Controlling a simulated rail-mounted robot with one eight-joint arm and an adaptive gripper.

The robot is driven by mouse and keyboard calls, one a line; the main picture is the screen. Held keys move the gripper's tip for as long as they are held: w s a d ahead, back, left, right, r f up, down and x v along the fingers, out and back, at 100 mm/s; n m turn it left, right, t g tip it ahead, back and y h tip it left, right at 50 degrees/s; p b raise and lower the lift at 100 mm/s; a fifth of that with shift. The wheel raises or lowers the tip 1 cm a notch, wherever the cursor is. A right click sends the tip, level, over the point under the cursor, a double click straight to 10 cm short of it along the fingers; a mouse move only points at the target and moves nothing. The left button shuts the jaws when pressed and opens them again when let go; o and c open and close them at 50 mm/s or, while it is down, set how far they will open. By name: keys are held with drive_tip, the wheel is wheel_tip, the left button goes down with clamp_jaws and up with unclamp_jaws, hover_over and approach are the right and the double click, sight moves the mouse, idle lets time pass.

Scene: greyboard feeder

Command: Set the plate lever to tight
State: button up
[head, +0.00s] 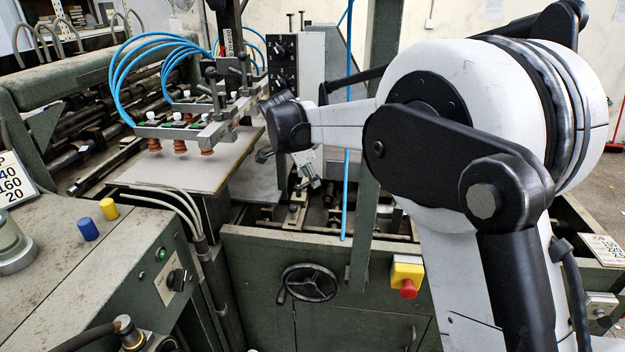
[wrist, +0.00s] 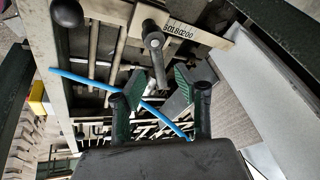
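My gripper (wrist: 156,88) is open in the wrist view, its two green-padded fingers apart. A dark grey lever (wrist: 154,48) with a rounded end reaches down from a pale scale strip (wrist: 190,32) toward the gap between the fingers. I cannot tell whether it touches either finger, and no tight or loose marking is readable. In the head view my gripper (head: 303,168) hangs below my wrist, to the right of the grey board on the feed table. The lever cannot be made out there.
A black ball knob (wrist: 67,13) is at upper left. In the head view, a suction-cup bar (head: 190,130) stands over the grey board (head: 190,168), and a red button (head: 408,289) is below my arm.

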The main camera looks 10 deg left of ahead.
drive_tip(key=shift+x, duration=1.05)
clamp_jaws()
